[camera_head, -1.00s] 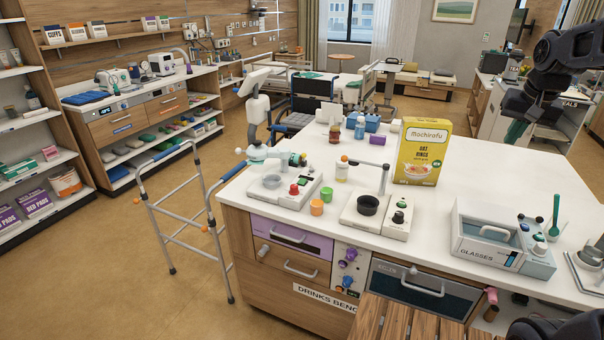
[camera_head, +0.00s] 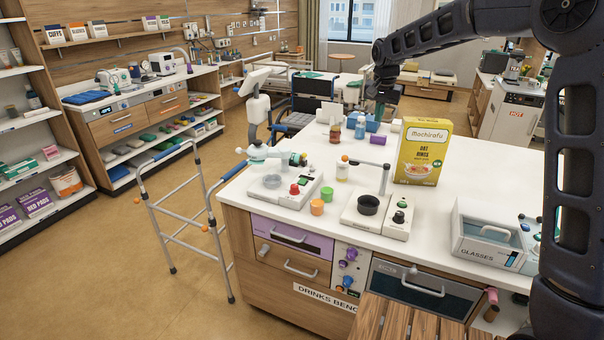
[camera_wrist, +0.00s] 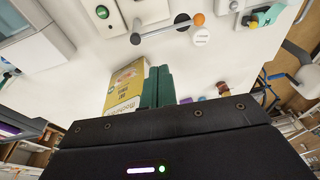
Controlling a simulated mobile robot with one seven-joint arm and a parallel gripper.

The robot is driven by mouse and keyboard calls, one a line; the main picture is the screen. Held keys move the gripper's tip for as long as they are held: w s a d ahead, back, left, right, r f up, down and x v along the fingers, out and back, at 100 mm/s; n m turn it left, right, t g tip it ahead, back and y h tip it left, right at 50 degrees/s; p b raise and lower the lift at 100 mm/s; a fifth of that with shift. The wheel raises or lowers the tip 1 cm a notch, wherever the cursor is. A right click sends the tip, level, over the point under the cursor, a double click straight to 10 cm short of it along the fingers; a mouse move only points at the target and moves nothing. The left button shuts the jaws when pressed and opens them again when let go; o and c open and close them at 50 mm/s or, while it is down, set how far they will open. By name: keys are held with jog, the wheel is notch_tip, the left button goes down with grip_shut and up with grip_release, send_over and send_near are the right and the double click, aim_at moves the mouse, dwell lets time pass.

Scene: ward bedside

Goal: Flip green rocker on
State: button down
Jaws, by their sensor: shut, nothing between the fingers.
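My gripper (camera_head: 379,110) has green fingers, shut and empty, pointing down above the far part of the white bench. The fingers also show in the wrist view (camera_wrist: 158,86). A white appliance (camera_head: 375,217) with a dark cup and a black knob stands at the bench's front. In the wrist view a small green round part (camera_wrist: 135,38) sits on a white appliance, beside a silver arm. My fingers are apart from both.
A yellow cereal box (camera_head: 422,152) stands upright near my gripper. Bottles (camera_head: 360,127) and a blue box stand at the bench's far end. A white appliance with a red knob (camera_head: 294,189) is front left. A glasses tray (camera_head: 490,240) is front right.

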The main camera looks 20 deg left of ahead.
jog(key=s+a+f, duration=0.1)
jog(key=a+f, duration=0.3)
jog(key=a, duration=0.4)
jog(key=s+a+f, duration=0.1)
jog(key=a+f, duration=0.3)
jog(key=a, duration=0.4)
send_near(302, 178)
jog(key=shift+h, duration=0.3)
jog(key=x, duration=0.7)
jog(key=shift+w+a+r, duration=0.1)
jog(key=shift+w+a, duration=0.1)
